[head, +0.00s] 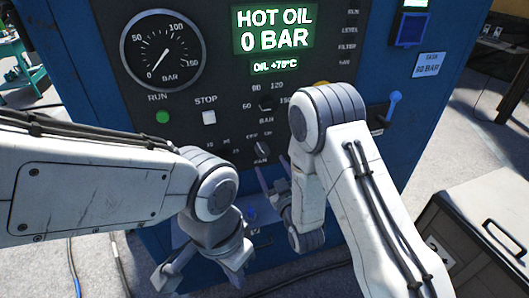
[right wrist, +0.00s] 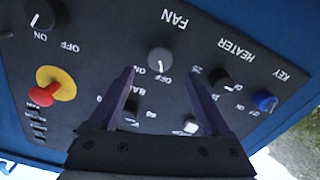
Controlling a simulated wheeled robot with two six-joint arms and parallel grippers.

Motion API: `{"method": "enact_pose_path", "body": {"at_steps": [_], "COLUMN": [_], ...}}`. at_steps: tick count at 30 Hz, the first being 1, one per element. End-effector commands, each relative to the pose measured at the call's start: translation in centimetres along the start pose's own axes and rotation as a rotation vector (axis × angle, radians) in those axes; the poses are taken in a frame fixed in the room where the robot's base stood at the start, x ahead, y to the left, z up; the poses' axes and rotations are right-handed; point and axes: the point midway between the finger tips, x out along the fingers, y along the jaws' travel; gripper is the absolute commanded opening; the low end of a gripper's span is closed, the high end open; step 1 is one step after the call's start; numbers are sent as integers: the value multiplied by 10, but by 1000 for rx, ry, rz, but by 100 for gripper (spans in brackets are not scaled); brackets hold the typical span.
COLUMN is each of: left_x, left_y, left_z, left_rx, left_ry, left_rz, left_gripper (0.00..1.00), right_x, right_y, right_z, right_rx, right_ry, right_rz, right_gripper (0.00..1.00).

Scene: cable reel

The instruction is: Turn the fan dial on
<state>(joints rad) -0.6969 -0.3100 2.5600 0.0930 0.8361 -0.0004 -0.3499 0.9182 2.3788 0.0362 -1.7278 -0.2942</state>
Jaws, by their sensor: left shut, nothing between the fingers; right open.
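The fan dial (head: 262,148) is a small grey knob above the word FAN on the dark panel in the head view. In the right wrist view, where the panel appears upside down, the fan dial (right wrist: 160,60) shows a white pointer mark on the side of the printed OFF. My right gripper (right wrist: 160,76) is open, its two dark purple fingers apart with the dial in line with the gap. I see no contact with the dial. In the head view the right gripper (head: 271,180) is just below the dial, partly behind my arm. My left gripper (head: 203,268) is shut and low, away from the panel controls.
The right wrist view shows a heater knob (right wrist: 220,80), a blue key switch (right wrist: 264,100), a red emergency button (right wrist: 44,95) and another dark knob (right wrist: 40,15) around the dial. A cabinet (head: 490,215) stands at the right in the head view.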

Motion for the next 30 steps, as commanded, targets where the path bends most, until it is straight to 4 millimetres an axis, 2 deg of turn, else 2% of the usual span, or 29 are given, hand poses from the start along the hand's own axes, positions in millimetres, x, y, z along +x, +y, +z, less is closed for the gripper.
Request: {"method": "enact_pose_path", "body": {"at_steps": [3,10,15,23,24,26,27,30], "left_x": [-11,-20,-22,-22,-22,-22,-22,-22], "left_y": [1,2,2,2,2,2,2,2], "left_z": [-1,-1,-1,-1,-1,-1,-1,-1], "left_rx": [0,0,0,0,0,0,0,0], "left_ry": [0,0,0,0,0,0,0,0], "left_rz": [0,0,0,0,0,0,0,0], "left_gripper": [0,0,0,0,0,0,0,0], "right_x": [24,57,67,69,69,68,68,68], "right_y": [1,1,0,0,0,0,0,0], "right_z": [-4,-2,0,0,0,0,0,0], "right_rx": [0,1,1,1,1,1,1,1], "right_ry": [2,0,-1,-2,-2,-2,-2,-2], "right_rz": [1,0,0,0,0,0,0,0], "right_gripper": [81,81,81,81,74,51,35,0]}}
